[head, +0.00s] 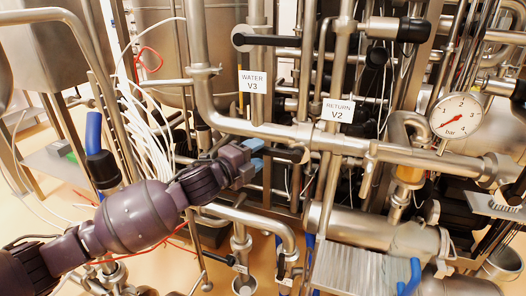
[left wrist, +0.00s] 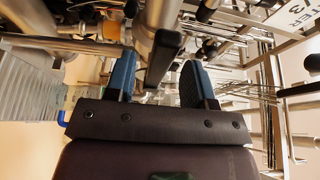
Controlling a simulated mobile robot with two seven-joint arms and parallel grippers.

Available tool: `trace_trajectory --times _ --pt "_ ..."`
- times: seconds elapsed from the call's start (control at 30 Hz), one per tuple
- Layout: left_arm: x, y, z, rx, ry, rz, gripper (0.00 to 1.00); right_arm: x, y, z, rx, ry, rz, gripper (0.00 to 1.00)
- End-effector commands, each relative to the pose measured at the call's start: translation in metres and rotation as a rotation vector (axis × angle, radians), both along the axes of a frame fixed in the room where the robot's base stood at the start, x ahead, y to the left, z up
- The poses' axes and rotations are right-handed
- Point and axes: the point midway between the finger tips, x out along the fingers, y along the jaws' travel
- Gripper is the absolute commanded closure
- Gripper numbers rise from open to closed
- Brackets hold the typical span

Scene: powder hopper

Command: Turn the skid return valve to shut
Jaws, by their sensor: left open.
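The label "RETURN V2" (head: 338,110) hangs on the pipework right of centre in the head view. Below and left of it, a dark lever-like bar (head: 284,153) points toward my left gripper; I take it for the return valve's handle. My left gripper (head: 257,154) is open, its blue fingertips close to the bar's near end. In the left wrist view, a black handle (left wrist: 163,58) shows in the gap between the fingers of the left gripper (left wrist: 160,62). I cannot tell whether either finger touches it. My right gripper is not in view.
The label "WATER V3" (head: 254,82) hangs left of the return label, below a black lever (head: 275,40). A pressure gauge (head: 455,117) is at the right. Pipes crowd around the gripper. White cables (head: 150,140) hang behind my left arm, and a blue-handled part (head: 94,132) stands left.

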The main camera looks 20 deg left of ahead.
Motion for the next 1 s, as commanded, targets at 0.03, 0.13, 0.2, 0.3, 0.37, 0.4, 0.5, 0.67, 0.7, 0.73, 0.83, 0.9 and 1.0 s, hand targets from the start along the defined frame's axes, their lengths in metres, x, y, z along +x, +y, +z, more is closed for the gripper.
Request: trace_trajectory --times 0.03,0.13,0.2,0.3,0.37,0.4,0.5,0.67,0.7,0.73,0.83,0.9,1.0 --pt "0.006 -0.003 -0.001 -0.001 0.000 -0.001 0.51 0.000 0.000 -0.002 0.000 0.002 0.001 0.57" --pt "0.015 -0.008 -0.001 -0.001 0.000 -0.001 0.51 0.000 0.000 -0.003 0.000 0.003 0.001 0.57" --pt "0.020 -0.009 -0.001 0.000 0.001 -0.001 0.51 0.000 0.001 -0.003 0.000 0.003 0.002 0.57" --pt "0.024 -0.011 0.000 -0.001 0.000 0.000 0.51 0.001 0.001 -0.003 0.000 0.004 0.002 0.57" --pt "0.025 -0.012 0.000 0.000 0.000 -0.001 0.51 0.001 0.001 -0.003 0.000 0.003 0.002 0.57" --pt "0.025 -0.012 0.000 0.000 -0.001 -0.001 0.51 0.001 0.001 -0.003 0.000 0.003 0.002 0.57" --pt "0.025 -0.012 0.000 0.000 -0.001 -0.001 0.51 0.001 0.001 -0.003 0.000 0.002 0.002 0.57" --pt "0.025 -0.012 0.000 0.000 -0.001 -0.001 0.57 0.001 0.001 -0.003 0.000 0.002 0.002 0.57" --pt "0.025 -0.012 0.000 -0.001 0.000 -0.001 0.63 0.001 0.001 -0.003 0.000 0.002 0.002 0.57" --pt "0.025 -0.012 0.000 -0.001 0.000 -0.001 0.68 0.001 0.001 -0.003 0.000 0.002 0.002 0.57" --pt "0.025 -0.012 0.000 -0.001 0.000 -0.001 0.83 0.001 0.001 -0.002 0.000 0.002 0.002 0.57" --pt "0.025 -0.012 0.000 -0.001 0.000 -0.001 0.94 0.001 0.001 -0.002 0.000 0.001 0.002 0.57" --pt "0.025 -0.012 0.000 -0.001 0.000 -0.001 1.00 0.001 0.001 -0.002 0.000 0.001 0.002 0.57"
